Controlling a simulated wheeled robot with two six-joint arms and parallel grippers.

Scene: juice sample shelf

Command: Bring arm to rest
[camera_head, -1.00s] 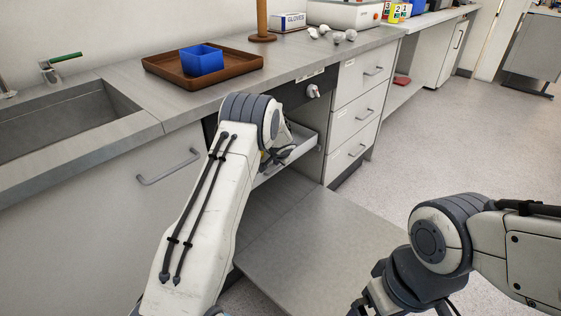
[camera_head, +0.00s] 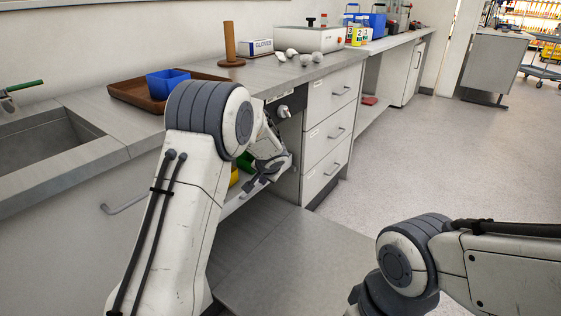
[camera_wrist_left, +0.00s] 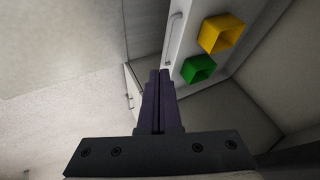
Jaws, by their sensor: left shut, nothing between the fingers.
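My left arm reaches in from the bottom left of the head view, and its gripper (camera_head: 252,186) is low in front of the open space under the counter. In the left wrist view the left gripper (camera_wrist_left: 161,74) has its two dark fingers together, with nothing between them. A green container (camera_wrist_left: 198,69) and a yellow container (camera_wrist_left: 221,34) show beyond the fingertips, apart from them. My right arm shows at the bottom right of the head view, but its fingers are out of the frame.
A brown tray (camera_head: 128,92) with a blue container (camera_head: 167,78) stands on the counter beside the sink (camera_head: 40,140). A drawer unit (camera_head: 327,140) is right of my left gripper. The floor (camera_head: 410,155) at the right is clear.

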